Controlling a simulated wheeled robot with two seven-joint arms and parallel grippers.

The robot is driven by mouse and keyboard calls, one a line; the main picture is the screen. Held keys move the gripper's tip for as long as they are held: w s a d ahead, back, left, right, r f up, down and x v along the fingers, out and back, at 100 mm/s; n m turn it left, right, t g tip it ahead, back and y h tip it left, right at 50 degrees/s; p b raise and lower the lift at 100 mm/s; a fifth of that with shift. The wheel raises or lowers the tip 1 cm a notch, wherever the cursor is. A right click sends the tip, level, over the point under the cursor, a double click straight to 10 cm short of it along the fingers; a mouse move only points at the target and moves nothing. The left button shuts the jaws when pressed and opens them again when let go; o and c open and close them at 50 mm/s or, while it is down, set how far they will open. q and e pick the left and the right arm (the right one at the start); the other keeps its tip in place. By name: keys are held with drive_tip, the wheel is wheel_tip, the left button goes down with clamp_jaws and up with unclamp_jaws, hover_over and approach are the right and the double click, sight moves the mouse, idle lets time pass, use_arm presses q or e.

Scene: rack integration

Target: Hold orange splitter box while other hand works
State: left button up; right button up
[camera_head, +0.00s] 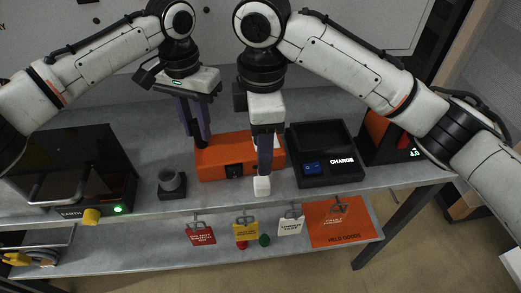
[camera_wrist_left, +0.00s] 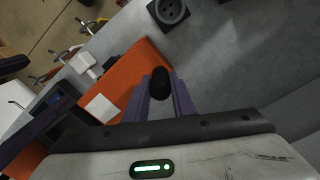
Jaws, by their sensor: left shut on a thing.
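The orange splitter box (camera_head: 212,162) lies on the grey bench, with a black switch-like patch on its front face. In the left wrist view the box (camera_wrist_left: 150,62) runs diagonally and carries a white label. My left gripper (camera_head: 203,140) reaches down at the box's back left; its purple fingers are shut at a black rounded knob (camera_wrist_left: 160,83) at the box's edge. My right gripper (camera_head: 264,168) points down over the front right of the box. A white block (camera_head: 262,186) shows right at its fingertips; whether it is gripped is unclear.
A black charging tray (camera_head: 322,178) stands right of the box. A grey round socket (camera_head: 172,183) stands left of it, and a dark box with a green light (camera_head: 118,209) farther left. Coloured tags, including a red one (camera_head: 201,235), hang along the front edge.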

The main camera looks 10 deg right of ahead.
use_arm(q)
drive_tip(key=shift+f, duration=0.1)
drive_tip(key=o, duration=0.9)
drive_tip(key=shift+o, duration=0.4)
